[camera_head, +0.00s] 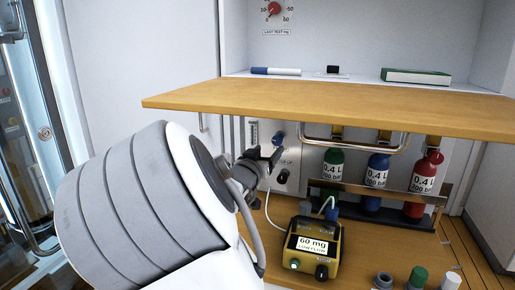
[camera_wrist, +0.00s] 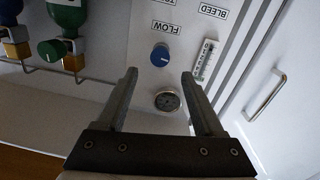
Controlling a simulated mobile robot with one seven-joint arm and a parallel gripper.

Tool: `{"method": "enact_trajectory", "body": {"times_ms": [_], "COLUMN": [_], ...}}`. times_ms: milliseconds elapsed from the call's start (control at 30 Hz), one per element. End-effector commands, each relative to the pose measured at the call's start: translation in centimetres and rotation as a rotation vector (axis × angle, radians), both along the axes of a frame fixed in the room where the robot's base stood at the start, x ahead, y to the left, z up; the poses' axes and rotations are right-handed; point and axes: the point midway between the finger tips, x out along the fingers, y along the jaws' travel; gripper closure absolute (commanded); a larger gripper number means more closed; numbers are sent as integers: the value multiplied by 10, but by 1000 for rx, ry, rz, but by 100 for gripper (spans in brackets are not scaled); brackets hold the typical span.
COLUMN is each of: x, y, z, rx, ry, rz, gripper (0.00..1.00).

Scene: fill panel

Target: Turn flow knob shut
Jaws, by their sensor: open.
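The blue flow knob (camera_wrist: 160,55) sits on the pale panel (camera_wrist: 201,22) in the wrist view, by an upside-down FLOW label. In the head view, the blue knob (camera_head: 277,140) shows just above my gripper (camera_head: 268,158). My gripper (camera_wrist: 159,74) is open and empty in the wrist view, with a finger on each side in the picture. The knob lies just beyond the fingertips, roughly centred between them. I see no contact.
A wooden shelf (camera_head: 340,104) juts out above the panel. Green, blue (camera_head: 375,182) and red bottles stand to the right behind a rail. A yellow meter (camera_head: 312,246) reading 60 mg stands on the lower wooden surface. A metal handle (camera_wrist: 263,97) is beside the panel.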

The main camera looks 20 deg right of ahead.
Motion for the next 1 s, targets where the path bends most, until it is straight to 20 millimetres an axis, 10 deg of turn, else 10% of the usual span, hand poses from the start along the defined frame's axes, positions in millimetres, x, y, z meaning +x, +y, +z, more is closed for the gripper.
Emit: {"method": "enact_trajectory", "body": {"times_ms": [400, 867, 1000], "x": [55, 65, 65], "y": [-42, -48, -48], "z": [-1, 0, 0], "rx": [0, 1, 1], "ry": [-2, 0, 0], "rz": [-2, 1, 1], "gripper": [30, 30, 52]}}
